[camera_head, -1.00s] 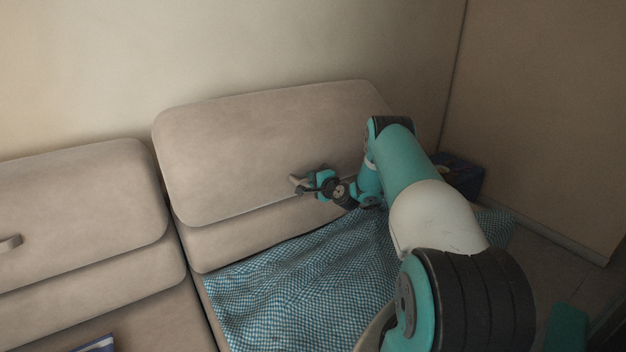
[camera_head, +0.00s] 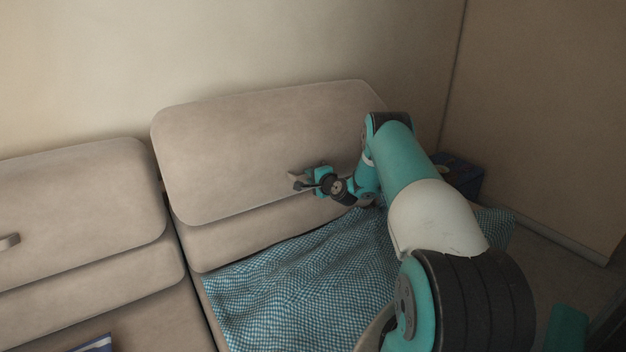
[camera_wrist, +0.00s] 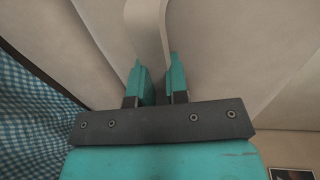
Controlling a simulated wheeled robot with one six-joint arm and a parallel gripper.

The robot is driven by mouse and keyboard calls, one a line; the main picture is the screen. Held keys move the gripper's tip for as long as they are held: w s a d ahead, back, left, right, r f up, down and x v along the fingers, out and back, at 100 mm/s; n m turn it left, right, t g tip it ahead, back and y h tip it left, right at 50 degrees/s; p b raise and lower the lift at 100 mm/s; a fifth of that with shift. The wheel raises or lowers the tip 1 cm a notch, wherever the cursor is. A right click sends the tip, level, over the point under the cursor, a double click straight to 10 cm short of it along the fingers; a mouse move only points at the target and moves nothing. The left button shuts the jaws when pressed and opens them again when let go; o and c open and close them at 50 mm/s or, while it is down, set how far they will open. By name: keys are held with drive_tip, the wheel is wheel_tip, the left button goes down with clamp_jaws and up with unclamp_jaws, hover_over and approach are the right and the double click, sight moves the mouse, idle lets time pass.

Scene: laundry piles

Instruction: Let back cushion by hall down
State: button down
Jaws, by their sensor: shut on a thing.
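The beige back cushion (camera_head: 250,145) on the right half of the sofa is tilted, its top edge toward the wall and its lower edge raised above the part below it. My gripper (camera_head: 298,181) is at the lower middle of its front. In the wrist view my gripper (camera_wrist: 158,82) has its two teal fingers shut on the pale strap handle (camera_wrist: 149,28) of the cushion. The cushion face fills most of that view. The arm hides the cushion's right end in the head view.
A blue checked cloth (camera_head: 300,285) lies on the seat below the cushion. A second back cushion (camera_head: 75,200) with its own strap (camera_head: 9,242) is at left. A dark blue box (camera_head: 460,178) stands beyond the sofa's right end, near the wall (camera_head: 540,110).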

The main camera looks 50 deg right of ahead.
sight(307, 164)
drive_tip(key=w+d+r+b, duration=0.1)
drive_tip(key=w+b, duration=0.3)
drive_tip(key=w, duration=0.2)
drive_tip(key=shift+w+d+r+b, duration=0.25)
drive_tip(key=shift+w+r+b, duration=0.05)
drive_tip(key=shift+b, duration=0.1)
drive_tip(key=c, duration=1.2)
unclamp_jaws()
drive_tip(key=shift+o, duration=0.6)
drive_tip(key=shift+r, duration=0.25)
drive_tip(key=shift+s+r+p, duration=0.2)
drive_tip(key=shift+s+p, duration=0.2)
drive_tip(key=shift+p, duration=0.1)
drive_tip(key=shift+p+v, duration=1.5)
drive_tip(key=shift+v, duration=2.6)
drive_tip(key=shift+f, duration=0.2)
